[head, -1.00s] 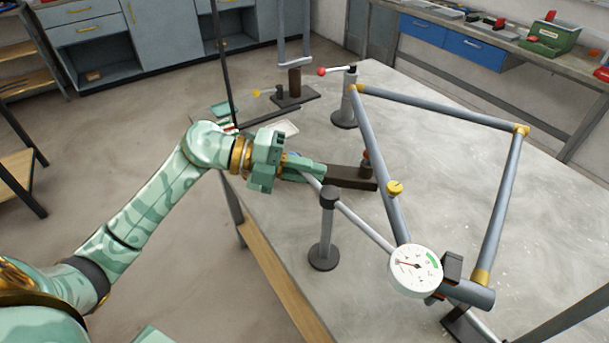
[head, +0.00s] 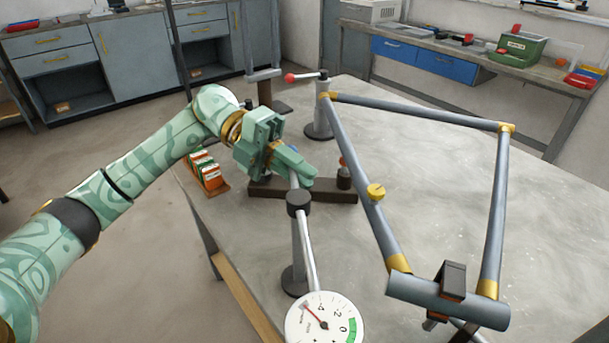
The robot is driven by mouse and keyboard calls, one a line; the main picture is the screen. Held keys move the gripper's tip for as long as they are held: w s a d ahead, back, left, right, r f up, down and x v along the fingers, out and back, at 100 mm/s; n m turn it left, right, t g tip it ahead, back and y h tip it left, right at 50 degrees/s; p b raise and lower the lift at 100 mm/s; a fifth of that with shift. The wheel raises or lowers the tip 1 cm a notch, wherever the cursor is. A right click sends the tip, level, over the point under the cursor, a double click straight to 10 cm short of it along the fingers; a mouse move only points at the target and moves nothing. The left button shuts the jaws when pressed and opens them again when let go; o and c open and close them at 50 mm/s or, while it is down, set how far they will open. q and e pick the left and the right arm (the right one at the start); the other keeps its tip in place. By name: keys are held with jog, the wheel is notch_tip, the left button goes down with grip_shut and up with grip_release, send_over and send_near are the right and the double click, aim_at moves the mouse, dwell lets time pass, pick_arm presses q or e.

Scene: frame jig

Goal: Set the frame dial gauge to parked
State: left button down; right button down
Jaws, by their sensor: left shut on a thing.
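The dial gauge (head: 324,322) is a round white dial with a red needle and a green band, cut off by the bottom edge. It sits on the near end of a thin metal bar (head: 308,255), which passes the black cap (head: 298,201) of an upright post (head: 297,240). My left gripper (head: 296,174) is shut on the bar's far end, beyond the cap. The grey tube frame (head: 414,109) with brass joints stands to the right. The dial is clear of the frame, with bare tabletop between them. My right gripper is out of view.
A dark bar block (head: 325,195) lies just behind my left gripper. A red-knobbed post (head: 318,118) stands at the frame's far left corner. A black clamp (head: 450,288) holds the frame's near tube. An orange rack (head: 208,174) sits at the table's left edge.

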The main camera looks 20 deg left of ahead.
pick_arm(q)
jog(key=shift+w+a+r, duration=0.1)
jog(key=shift+w+r, duration=0.1)
jog(key=shift+r, duration=0.05)
